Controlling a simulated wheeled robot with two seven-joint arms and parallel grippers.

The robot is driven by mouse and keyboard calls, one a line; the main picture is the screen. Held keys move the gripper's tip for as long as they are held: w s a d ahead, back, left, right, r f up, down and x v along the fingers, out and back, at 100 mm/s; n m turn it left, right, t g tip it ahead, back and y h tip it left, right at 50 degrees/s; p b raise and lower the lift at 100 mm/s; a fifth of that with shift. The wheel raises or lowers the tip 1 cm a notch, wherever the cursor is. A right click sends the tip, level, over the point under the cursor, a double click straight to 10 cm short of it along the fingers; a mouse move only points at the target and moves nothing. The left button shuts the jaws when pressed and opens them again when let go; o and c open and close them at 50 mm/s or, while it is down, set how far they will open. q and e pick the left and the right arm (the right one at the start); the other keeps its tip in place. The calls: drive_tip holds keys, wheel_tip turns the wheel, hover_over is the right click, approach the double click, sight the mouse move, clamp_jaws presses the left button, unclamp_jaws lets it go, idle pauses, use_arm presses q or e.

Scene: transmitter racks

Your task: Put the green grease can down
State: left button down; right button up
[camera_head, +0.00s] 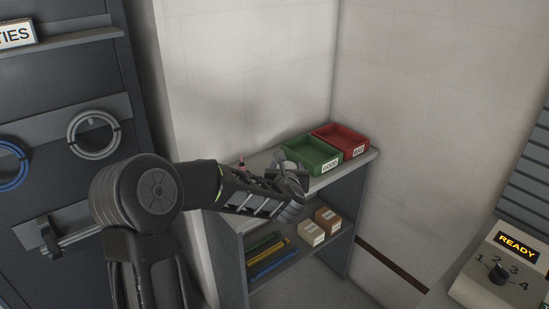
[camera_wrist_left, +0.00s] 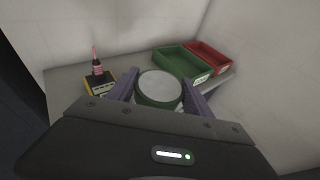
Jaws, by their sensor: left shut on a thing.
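The green grease can (camera_wrist_left: 158,88) shows in the left wrist view as a round can with a pale grey lid and a green rim. My left gripper (camera_wrist_left: 160,97) is shut on it, one finger on each side. In the head view my left gripper (camera_head: 291,184) is over the front edge of the shelf unit's top (camera_head: 345,168). There the can is mostly hidden by the gripper. I cannot tell whether its base touches the top. My right gripper is not in view.
A green bin (camera_head: 312,155) and a red bin (camera_head: 340,141) stand on the top, behind and right of the gripper. A yellow-and-black device (camera_wrist_left: 100,84) with a red-tipped part stands left. A console (camera_head: 505,270) is at right.

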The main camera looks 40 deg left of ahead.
use_arm(q)
drive_tip(key=s+d+f+m+h, duration=0.1)
drive_tip(key=d+f, duration=0.3)
drive_tip(key=d, duration=0.4)
drive_tip(key=s+d+f+m+t+h, duration=0.1)
drive_tip(key=s+d+f+m+h, duration=0.1)
drive_tip(key=d, duration=0.5)
drive_tip(key=s+d+f+m+t+h, duration=0.1)
drive_tip(key=d+f+m+h, duration=0.2)
drive_tip(key=d+f+h, duration=0.2)
drive_tip(key=d+f, duration=0.1)
drive_tip(key=d, duration=0.2)
drive_tip(key=shift+s+d, duration=0.3)
drive_tip(key=shift+s, duration=0.1)
drive_tip(key=shift+f, duration=0.1)
